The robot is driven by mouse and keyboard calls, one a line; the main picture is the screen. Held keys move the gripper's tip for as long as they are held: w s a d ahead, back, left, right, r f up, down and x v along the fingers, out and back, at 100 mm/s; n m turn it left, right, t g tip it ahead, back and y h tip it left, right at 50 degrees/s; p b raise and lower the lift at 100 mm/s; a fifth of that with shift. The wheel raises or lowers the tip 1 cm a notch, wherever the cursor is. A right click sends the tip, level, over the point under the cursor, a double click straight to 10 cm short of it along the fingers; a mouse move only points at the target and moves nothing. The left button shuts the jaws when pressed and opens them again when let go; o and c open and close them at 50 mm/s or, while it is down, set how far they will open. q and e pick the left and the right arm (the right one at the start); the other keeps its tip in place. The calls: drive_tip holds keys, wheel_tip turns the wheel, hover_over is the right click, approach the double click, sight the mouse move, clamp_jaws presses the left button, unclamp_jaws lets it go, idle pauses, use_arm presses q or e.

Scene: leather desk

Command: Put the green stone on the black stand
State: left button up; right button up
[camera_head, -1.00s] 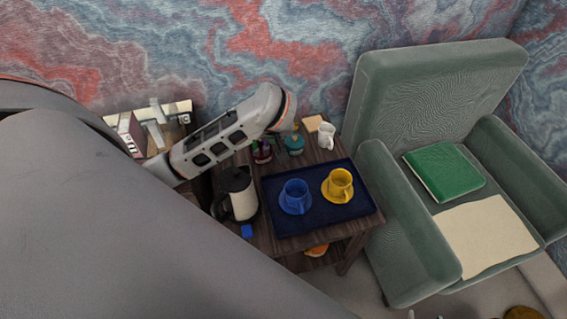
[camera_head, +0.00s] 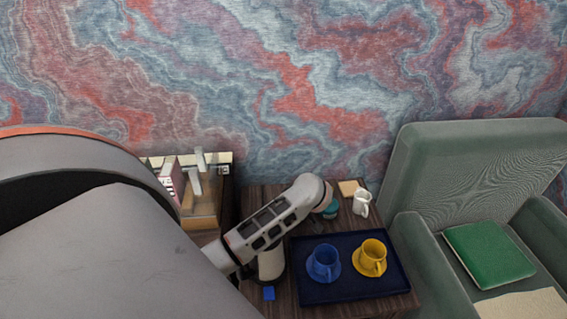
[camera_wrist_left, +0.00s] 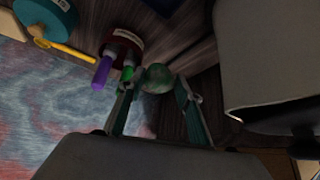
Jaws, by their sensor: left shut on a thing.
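A dark green, rounded stone (camera_wrist_left: 157,79) shows in the left wrist view between the fingertips of my left gripper (camera_wrist_left: 155,92). The gripper is shut on it. A dark wooden surface lies below, but I cannot tell whether the stone touches it. In the head view my left arm reaches over the wooden side table (camera_head: 365,306); its own wrist hides the jaws and the stone. I cannot make out a black stand in either view. My right gripper is not in view.
A maroon pot (camera_wrist_left: 124,45) with purple and green pens stands close to the left finger. A teal pot (camera_wrist_left: 48,14) is farther left. A navy tray (camera_head: 340,290) holds blue and yellow cups. A white jug (camera_head: 361,203) stands behind; a pale kettle (camera_head: 271,265) is partly hidden.

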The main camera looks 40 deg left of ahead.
use_arm(q)
wheel_tip(320, 180, down, 4)
drive_tip(key=shift+r+b, duration=0.25)
drive_tip(key=shift+b, duration=0.15)
wheel_tip(320, 180, down, 4)
drive_tip(key=shift+f+b, duration=0.2)
drive_tip(key=shift+b, duration=0.65)
drive_tip(key=shift+r, duration=0.1)
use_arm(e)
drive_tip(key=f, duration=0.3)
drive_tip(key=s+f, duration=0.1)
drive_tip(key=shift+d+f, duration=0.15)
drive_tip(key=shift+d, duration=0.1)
use_arm(q)
drive_tip(key=o, duration=0.8)
drive_tip(key=shift+f, duration=0.2)
drive_tip(key=shift+o, duration=0.4)
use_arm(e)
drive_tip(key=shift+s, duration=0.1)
